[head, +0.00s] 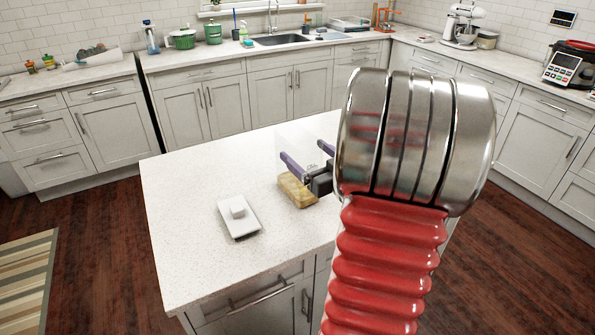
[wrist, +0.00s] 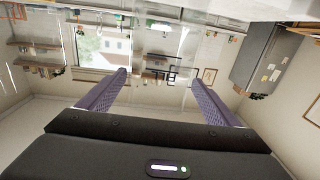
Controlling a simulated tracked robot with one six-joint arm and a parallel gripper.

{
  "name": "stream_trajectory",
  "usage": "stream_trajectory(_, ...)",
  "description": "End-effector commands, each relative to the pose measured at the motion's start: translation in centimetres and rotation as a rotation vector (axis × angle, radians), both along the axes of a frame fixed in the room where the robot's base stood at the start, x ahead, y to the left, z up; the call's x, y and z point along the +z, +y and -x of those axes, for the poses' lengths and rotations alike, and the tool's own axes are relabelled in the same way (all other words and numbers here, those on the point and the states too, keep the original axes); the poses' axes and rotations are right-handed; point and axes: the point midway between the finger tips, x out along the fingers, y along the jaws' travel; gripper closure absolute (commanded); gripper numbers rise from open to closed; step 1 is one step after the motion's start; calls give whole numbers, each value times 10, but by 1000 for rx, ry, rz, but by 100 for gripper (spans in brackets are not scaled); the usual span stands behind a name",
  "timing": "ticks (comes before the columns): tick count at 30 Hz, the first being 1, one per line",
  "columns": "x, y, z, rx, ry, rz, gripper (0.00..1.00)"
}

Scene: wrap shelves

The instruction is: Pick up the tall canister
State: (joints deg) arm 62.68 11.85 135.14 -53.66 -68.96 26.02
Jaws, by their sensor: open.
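My gripper (head: 305,151) is open over the island, its two purple fingers spread and pointing toward the back counter. In the wrist view my gripper (wrist: 160,76) has nothing solid visible between its fingers. A faint, clear, box-like shape (head: 297,138) shows around the fingertips in the head view; I cannot tell whether it is the tall canister, or whether it touches the fingers. A green lidded container (head: 213,33) stands upright on the back counter, well beyond my gripper. My red and steel arm hides the right part of the island.
A yellow block (head: 297,190) lies on the island (head: 185,195) below my gripper. A white tray (head: 240,224) with a small white piece is to its left. A green pot (head: 183,39), a spray bottle (head: 151,37) and the sink (head: 282,40) are along the back counter.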

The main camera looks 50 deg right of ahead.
Motion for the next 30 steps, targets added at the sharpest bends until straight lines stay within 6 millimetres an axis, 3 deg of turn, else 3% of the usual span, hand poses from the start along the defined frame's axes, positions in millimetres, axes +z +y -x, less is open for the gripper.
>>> stream_trajectory(5,1,-2,-7,1,0,0,16)
stream_trajectory(15,4,-13,-46,1,1,0,16)
stream_trajectory(30,4,-14,-50,1,1,0,16)
